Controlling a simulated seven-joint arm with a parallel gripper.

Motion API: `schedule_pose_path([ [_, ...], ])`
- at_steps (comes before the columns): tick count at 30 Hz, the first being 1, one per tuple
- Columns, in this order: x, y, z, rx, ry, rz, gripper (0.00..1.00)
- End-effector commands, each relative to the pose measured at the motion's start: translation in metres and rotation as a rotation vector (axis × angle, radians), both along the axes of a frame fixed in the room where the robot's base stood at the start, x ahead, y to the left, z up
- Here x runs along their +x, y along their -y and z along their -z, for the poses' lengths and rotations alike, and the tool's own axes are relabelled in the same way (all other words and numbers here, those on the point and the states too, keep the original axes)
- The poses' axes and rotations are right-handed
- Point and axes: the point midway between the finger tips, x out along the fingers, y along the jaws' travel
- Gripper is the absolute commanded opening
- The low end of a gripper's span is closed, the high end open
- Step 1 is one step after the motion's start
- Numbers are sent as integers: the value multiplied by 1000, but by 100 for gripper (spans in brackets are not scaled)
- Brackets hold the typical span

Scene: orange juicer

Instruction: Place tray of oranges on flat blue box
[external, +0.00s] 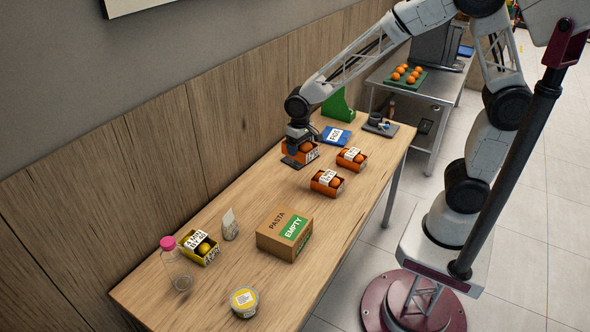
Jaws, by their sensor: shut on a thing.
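My gripper (297,160) is shut on an orange tray of oranges (312,153) with a white label, on the wall side of the wooden table. The gripper covers part of this tray, and I cannot tell whether the tray is touching the table. The flat blue box (333,140) with a white label lies just beyond it, up and to the right. Its top looks bare. Two similar trays of oranges sit to the right and nearer, one (362,162) farther back and one (327,190) closer.
A green stand (338,108) and a dark tray (386,131) are near the blue box. A pasta carton (273,242), yellow tray (211,257), small bag (230,224), pink-capped bottle (177,270) and round tub (244,303) stand nearer. The wooden table (330,222) has free room right of the carton.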

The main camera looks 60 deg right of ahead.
Motion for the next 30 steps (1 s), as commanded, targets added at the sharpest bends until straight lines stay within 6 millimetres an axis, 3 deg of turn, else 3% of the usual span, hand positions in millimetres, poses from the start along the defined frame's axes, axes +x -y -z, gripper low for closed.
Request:
schedule_pose_path([
  [15,38,106,0,0,0,173,55],
  [30,56,215,0,0,-1,337,55],
])
